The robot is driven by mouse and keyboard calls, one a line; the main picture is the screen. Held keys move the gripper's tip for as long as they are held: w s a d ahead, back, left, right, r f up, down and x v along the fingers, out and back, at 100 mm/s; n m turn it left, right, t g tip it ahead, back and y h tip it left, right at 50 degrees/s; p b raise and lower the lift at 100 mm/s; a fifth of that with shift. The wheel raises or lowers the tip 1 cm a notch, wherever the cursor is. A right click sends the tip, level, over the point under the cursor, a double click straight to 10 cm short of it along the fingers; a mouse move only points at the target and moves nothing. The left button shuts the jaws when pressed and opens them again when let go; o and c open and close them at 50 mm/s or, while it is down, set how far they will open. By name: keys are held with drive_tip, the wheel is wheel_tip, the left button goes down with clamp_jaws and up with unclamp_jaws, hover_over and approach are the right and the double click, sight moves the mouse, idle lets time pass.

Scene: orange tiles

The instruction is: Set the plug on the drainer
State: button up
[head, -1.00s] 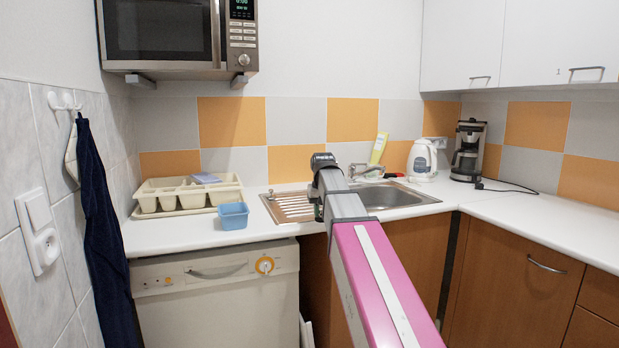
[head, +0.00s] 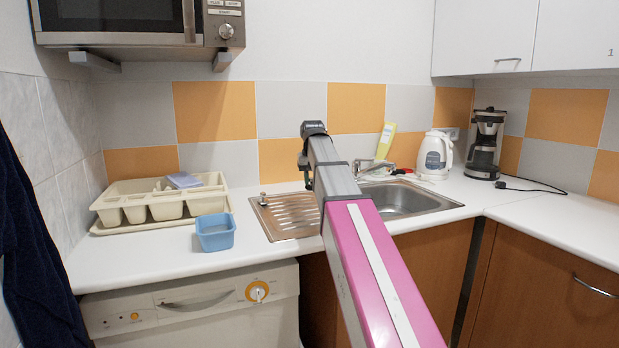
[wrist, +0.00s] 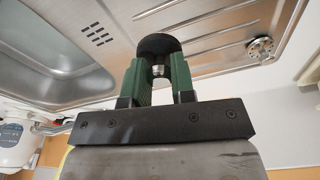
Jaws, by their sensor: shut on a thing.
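The plug (wrist: 158,44) is a black round piece with a small metal part under it. In the wrist view it sits between the green fingers of my gripper (wrist: 160,76), which is shut on it. The drainer (head: 290,216) is the ridged steel board left of the sink bowl; its ridges also show in the wrist view (wrist: 215,35). My gripper is over the steel in the wrist view, and I cannot tell the height. In the head view my arm hides the plug and most of the gripper.
The sink bowl (head: 405,198) and tap (head: 375,166) are right of the drainer. A blue tub (head: 215,233) and a cream cutlery tray (head: 160,205) stand to its left. A kettle (head: 436,155) and coffee maker (head: 485,145) stand at the back right. A microwave (head: 135,22) hangs above.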

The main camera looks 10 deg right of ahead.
hover_over(311, 209)
drive_tip(key=shift+s+f, duration=0.15)
drive_tip(key=shift+f, duration=3.2)
drive_tip(key=shift+f, duration=0.55)
drive_tip(key=o, duration=1)
drive_tip(key=shift+r, duration=0.1)
